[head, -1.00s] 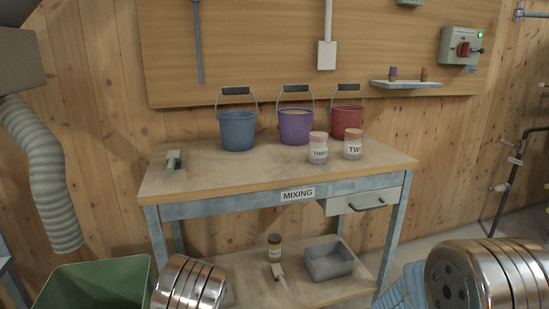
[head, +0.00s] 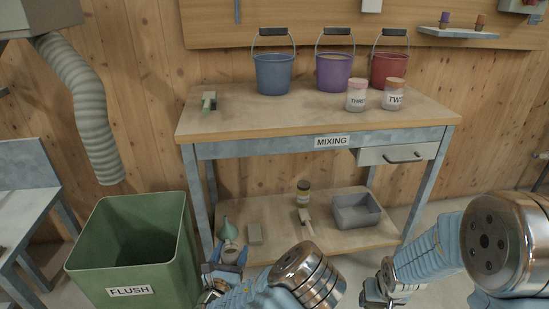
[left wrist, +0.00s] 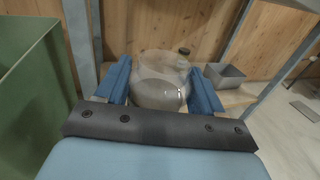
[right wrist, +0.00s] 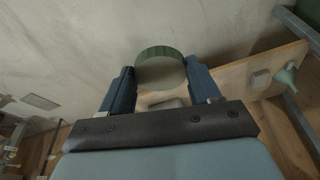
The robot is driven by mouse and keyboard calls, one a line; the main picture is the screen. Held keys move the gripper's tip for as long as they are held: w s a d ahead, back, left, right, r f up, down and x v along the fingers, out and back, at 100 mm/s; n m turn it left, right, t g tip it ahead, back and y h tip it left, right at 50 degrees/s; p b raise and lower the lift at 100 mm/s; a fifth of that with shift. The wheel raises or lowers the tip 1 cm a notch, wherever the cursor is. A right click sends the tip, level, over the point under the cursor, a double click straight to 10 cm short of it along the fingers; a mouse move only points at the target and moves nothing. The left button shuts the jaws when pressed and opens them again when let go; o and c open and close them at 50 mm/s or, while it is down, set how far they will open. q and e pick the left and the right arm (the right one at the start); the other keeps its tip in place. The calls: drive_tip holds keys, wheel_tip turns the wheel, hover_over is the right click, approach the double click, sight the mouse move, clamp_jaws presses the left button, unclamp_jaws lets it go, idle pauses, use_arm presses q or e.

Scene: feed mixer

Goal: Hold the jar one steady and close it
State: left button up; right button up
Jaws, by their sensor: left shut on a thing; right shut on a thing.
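A clear glass jar (left wrist: 160,85) with greyish content stands between the blue fingers of my left gripper (left wrist: 160,82), which is shut on it. No label shows on this side, and I see no lid on it. In the head view my left gripper (head: 222,275) is low, right of the green bin; the jar there is small and hard to make out. My right gripper (right wrist: 160,78) is shut on a round green lid (right wrist: 160,68), held well apart from the jar. In the head view my right gripper (head: 374,292) is at the bottom edge, its lid hidden.
The mixing table (head: 318,118) holds three buckets and jars THREE (head: 356,97) and TWO (head: 394,95). Its lower shelf holds a green funnel (head: 228,230), a dark-lidded jar (head: 303,190) and a grey tray (head: 356,211). The green FLUSH bin (head: 130,245) stands left.

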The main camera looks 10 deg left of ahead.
use_arm(q)
drive_tip(key=s+d+f+m+g+h, duration=0.2)
drive_tip(key=d+m+g+h, duration=0.2)
drive_tip(key=d+m+h, duration=0.3)
drive_tip(key=d+h, duration=0.4)
drive_tip(key=d, duration=0.4)
drive_tip(key=shift+m, duration=0.3)
use_arm(e)
drive_tip(key=w+a+r+n+g+y, duration=0.1)
drive_tip(key=w+a+r+n, duration=0.1)
drive_tip(key=a+r+n, duration=0.2)
drive_tip(key=w+a+r+n+g+y, duration=0.1)
drive_tip(key=a+r+n, duration=0.3)
drive_tip(key=a+n, duration=0.5)
drive_tip(key=w+a+r+n+g+y, duration=0.1)
drive_tip(key=w+a+r+n, duration=0.2)
drive_tip(key=a, duration=0.8)
wheel_tip(320, 180, up, 2)
drive_tip(key=n, duration=0.3)
drive_tip(key=shift+w+n+g, duration=0.15)
drive_tip(key=shift+n+g, duration=0.15)
drive_tip(key=shift+g, duration=0.1)
drive_tip(key=shift+d, duration=0.1)
drive_tip(key=shift+f, duration=2)
drive_tip(key=shift+f, duration=0.85)
